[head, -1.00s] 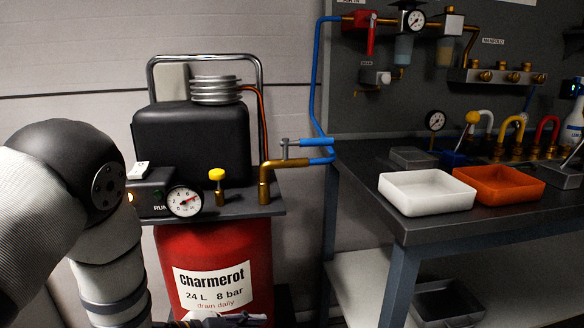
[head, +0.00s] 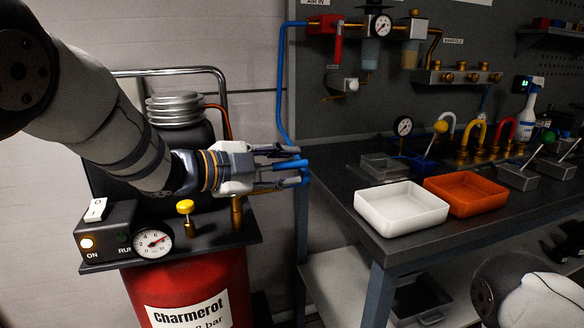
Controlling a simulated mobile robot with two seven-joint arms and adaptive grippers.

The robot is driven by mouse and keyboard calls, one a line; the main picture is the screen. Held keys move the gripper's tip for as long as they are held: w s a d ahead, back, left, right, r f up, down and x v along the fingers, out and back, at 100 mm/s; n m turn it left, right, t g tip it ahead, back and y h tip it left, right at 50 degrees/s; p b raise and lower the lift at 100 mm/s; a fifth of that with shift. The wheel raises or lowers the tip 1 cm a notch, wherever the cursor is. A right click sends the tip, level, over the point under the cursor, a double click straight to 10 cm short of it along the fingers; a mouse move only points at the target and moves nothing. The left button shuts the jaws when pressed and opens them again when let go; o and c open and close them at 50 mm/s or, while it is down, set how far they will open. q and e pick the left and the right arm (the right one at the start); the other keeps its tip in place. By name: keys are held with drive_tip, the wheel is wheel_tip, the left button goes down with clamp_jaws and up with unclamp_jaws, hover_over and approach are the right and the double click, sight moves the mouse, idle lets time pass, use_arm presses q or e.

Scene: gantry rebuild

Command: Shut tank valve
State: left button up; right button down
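The tank valve is on the brass outlet pipe (head: 236,216) at the right end of the compressor's top plate. Its blue lever (head: 291,164) points right, roughly level. My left gripper (head: 292,165) is at the valve, with one finger above the blue lever and one below it. The fingers look spread, with the lever between them; whether they touch it is not clear. The red tank (head: 190,290) is below. My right gripper is out of view; only part of my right arm shows at lower right.
A yellow knob (head: 185,207), a gauge (head: 153,244) and a switch box (head: 106,229) sit on the compressor plate near my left arm. A blue hose (head: 281,90) rises behind the gripper. The workbench (head: 345,205) holds a white tray (head: 400,209) and an orange tray (head: 465,195).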

use_arm(q)
drive_tip(key=shift+w+d, duration=0.35)
drive_tip(key=shift+d, duration=0.35)
drive_tip(key=shift+w, duration=0.1)
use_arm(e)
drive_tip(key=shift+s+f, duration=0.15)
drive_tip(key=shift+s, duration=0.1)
use_arm(q)
clamp_jaws()
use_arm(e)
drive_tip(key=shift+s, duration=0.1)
